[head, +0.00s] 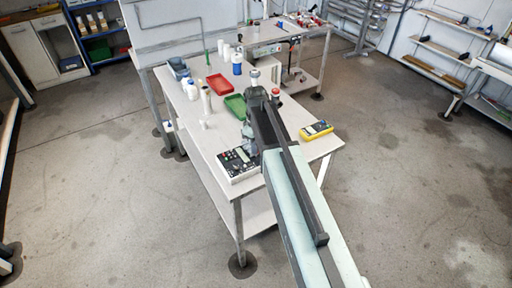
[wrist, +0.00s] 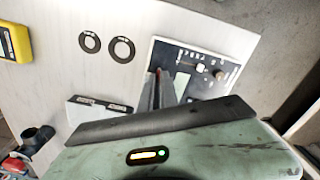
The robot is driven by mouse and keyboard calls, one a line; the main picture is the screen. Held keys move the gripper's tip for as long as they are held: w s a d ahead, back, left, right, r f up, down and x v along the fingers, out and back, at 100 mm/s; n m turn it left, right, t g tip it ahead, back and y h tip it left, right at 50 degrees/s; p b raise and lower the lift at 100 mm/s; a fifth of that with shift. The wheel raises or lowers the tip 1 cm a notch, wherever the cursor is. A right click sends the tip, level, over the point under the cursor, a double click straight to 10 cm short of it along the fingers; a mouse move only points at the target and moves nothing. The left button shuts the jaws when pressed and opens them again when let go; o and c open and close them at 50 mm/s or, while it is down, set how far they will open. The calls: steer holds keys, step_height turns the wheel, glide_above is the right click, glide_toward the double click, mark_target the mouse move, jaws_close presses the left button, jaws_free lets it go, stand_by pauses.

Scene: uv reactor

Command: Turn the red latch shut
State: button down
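A white-and-black control box (head: 238,165) with a display and knobs sits at the near left corner of the table. It also shows in the wrist view (wrist: 215,77), beyond my fingers. My gripper (wrist: 161,78) has its dark fingers close together over the left part of that box, pointing at its panel. A tiny red spot shows at the fingertips; I cannot tell whether it is the red latch or whether the fingers touch it. In the head view my arm hides most of the gripper. No red latch can be made out clearly in either view.
A yellow multimeter (head: 316,129) lies at the right table edge. A green tray (head: 236,106), a red tray (head: 219,83), white bottles (head: 192,90) and a blue-capped container (head: 237,64) stand farther back. Two black rings (wrist: 106,46) mark the bare tabletop beside the box.

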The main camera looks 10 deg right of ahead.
steer(key=m, duration=0.5)
steer(key=shift+w+m, duration=0.2)
steer(key=shift+m, duration=0.1)
stand_by(0.5)
steer(key=c, duration=1.6)
jaws_free()
steer(key=shift+d, duration=0.1)
steer(key=shift+r, duration=0.15)
step_height(320, 180, up, 8)
steer(key=p, duration=0.7)
steer(key=shift+f+p, duration=0.25)
steer(key=shift+p, duration=0.15)
